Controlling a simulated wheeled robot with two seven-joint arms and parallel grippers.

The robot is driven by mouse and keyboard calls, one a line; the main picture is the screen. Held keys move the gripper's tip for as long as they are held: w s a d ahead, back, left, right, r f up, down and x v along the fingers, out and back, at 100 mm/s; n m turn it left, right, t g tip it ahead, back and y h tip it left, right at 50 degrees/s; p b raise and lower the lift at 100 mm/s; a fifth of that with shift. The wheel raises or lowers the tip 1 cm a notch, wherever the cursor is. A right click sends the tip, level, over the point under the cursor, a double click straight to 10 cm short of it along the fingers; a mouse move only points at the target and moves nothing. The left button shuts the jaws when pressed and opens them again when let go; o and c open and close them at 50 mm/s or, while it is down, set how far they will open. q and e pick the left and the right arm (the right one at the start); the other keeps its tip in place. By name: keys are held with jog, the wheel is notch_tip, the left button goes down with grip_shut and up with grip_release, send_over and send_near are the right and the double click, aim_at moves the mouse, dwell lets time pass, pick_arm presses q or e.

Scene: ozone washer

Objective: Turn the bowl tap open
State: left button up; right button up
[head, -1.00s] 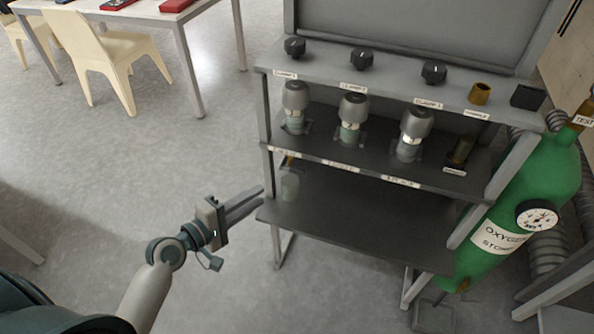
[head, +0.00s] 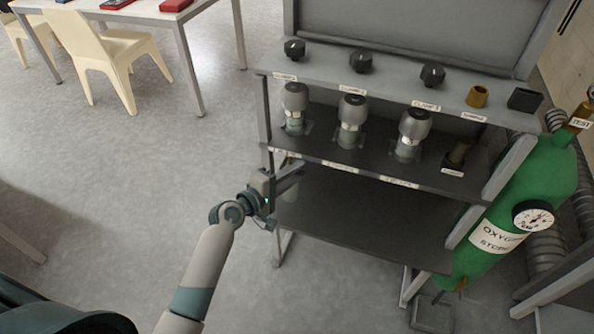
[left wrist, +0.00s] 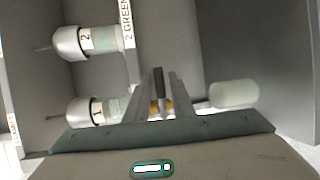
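The bowl tap (left wrist: 158,86) shows in the left wrist view as a dark upright lever with a brass body (left wrist: 160,106) behind it. A pale, translucent bowl (left wrist: 235,94) lies to its right in that view. My left gripper (left wrist: 161,78) is open, with one finger on each side of the lever in the picture. I cannot tell whether the fingers touch it. In the head view my left gripper (head: 292,176) is at the left end of the stand, just below the middle shelf, and covers most of the tap and bowl. My right gripper is not in view.
The grey stand's middle shelf (head: 340,163) is above the gripper and its lower shelf (head: 365,220) is below and to the right. Several grey-capped units (head: 352,118) stand on the middle shelf. A green oxygen cylinder (head: 510,205) stands at right.

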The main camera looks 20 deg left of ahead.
pick_arm(q)
jog(key=shift+w+d+f, duration=0.1)
jog(key=shift+w+d, duration=0.15)
jog(key=shift+w, duration=0.3)
jog(key=shift+c, duration=0.6)
grip_shut()
